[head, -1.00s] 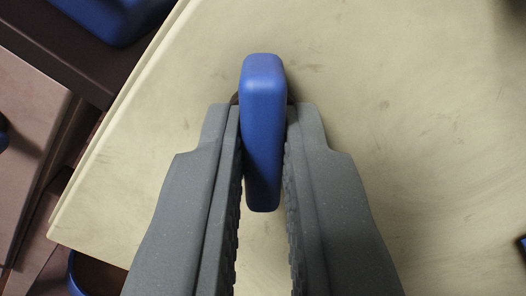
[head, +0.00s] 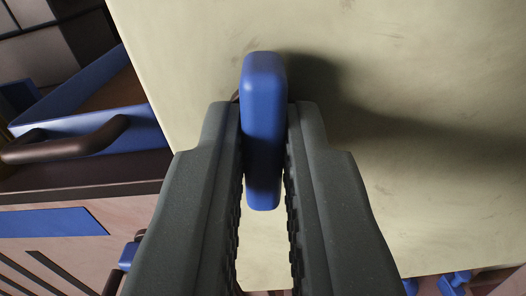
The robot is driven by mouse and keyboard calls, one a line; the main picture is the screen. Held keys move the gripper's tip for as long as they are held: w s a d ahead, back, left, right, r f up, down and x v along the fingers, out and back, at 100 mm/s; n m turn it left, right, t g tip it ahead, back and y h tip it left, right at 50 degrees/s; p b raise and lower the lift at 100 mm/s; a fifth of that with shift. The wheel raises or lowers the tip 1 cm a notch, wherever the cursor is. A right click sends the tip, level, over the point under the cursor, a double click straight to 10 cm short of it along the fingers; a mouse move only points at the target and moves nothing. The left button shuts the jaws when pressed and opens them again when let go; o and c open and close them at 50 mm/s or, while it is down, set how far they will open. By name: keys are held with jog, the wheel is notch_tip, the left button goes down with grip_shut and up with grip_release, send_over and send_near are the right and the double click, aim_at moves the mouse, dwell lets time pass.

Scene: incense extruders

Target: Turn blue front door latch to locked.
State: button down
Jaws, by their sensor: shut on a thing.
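The blue latch (head: 264,125) stands out from a cream door panel (head: 400,75) in the middle of the head view. It looks like a rounded bar, upright in the picture, with a bit of dark mount showing behind it. My gripper (head: 264,125) is shut on the latch, one grey finger pressed to each side near the tips. The fingers hide part of the panel and the latch's mount. No locked or unlocked marking is visible.
At the left, past the panel's edge, are a brown bar handle (head: 65,145) and a blue open box-like part (head: 95,105). A pinkish panel with a blue patch (head: 50,222) lies lower left. Small blue parts (head: 455,283) show at the lower right.

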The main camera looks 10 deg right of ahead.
jog(key=shift+a+m+b, duration=0.1)
jog(key=shift+m+b, duration=0.4)
jog(key=shift+m, duration=0.6)
jog(key=c, duration=1.5)
grip_release()
jog(key=shift+s, duration=0.1)
jog(key=p+v, duration=0.2)
jog(key=v, duration=1.1)
jog(key=shift+s, duration=0.3)
